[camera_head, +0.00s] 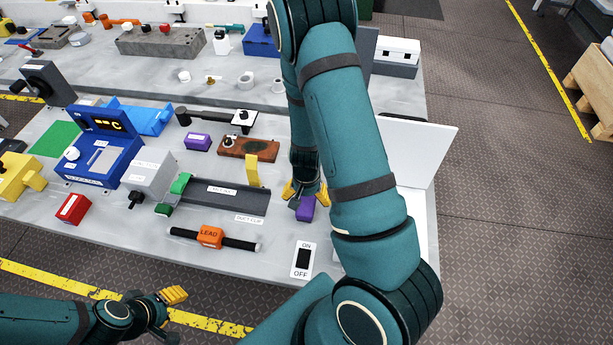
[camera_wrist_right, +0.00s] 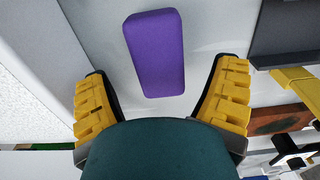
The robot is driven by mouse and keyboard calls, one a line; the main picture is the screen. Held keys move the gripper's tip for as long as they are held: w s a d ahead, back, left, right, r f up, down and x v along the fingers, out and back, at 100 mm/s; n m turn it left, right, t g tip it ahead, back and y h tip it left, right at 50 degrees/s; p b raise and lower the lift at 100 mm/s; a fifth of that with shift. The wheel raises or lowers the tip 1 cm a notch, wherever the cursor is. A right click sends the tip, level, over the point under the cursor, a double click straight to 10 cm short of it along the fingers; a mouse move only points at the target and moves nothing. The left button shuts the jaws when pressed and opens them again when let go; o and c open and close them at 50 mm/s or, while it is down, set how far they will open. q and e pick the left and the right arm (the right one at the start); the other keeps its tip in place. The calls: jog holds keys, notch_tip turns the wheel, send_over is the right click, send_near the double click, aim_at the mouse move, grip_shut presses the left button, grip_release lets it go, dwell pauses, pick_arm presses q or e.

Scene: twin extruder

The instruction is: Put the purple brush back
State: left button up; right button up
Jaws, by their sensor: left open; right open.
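A plain purple block (camera_head: 306,208), apparently the brush, lies on the table at my right gripper (camera_head: 307,193). In the right wrist view the purple block (camera_wrist_right: 156,52) sits between and ahead of the open yellow fingers (camera_wrist_right: 164,78), with gaps on both sides and no contact visible. A second purple piece (camera_head: 198,141) with a white label sits further back left; I cannot tell whether it is the brush's holder. My left gripper (camera_head: 172,298) is open and empty at the lower left, off the table's front edge.
A grey tray (camera_head: 225,196) with a yellow upright (camera_head: 252,170) stands left of the right gripper. An orange-and-black roller (camera_head: 212,237) and an ON/OFF switch (camera_head: 303,260) lie in front. A white panel (camera_head: 425,150) stands right. My right arm hides part of the table.

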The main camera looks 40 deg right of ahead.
aim_at(306, 199)
notch_tip(306, 199, up, 10)
jog(key=p, duration=0.1)
jog(key=a+f+n, duration=0.1)
jog(key=a+f, duration=0.1)
jog(key=a+f+n, duration=0.1)
jog(key=a+f, duration=0.1)
jog(key=shift+s+f, duration=0.1)
jog(key=shift+s, duration=0.1)
jog(key=a+f+n, duration=0.1)
jog(key=a, duration=0.1)
jog(key=a+f+n, duration=0.1)
jog(key=a, duration=0.1)
jog(key=s+a+f+n+y, duration=0.1)
jog(key=a, duration=0.2)
jog(key=shift+f+t, duration=0.3)
jog(key=shift+f, duration=0.05)
jog(key=a+n+y, duration=0.1)
jog(key=a, duration=0.2)
jog(key=a+n+t+y, duration=0.1)
jog(key=a, duration=0.2)
jog(key=a+n, duration=0.1)
jog(key=a, duration=0.3)
jog(key=shift+s+f+y, duration=0.25)
jog(key=shift+f+y, duration=0.05)
jog(key=shift+y, duration=0.1)
jog(key=shift+a+r+t, duration=0.1)
jog(key=shift+a+t, duration=0.2)
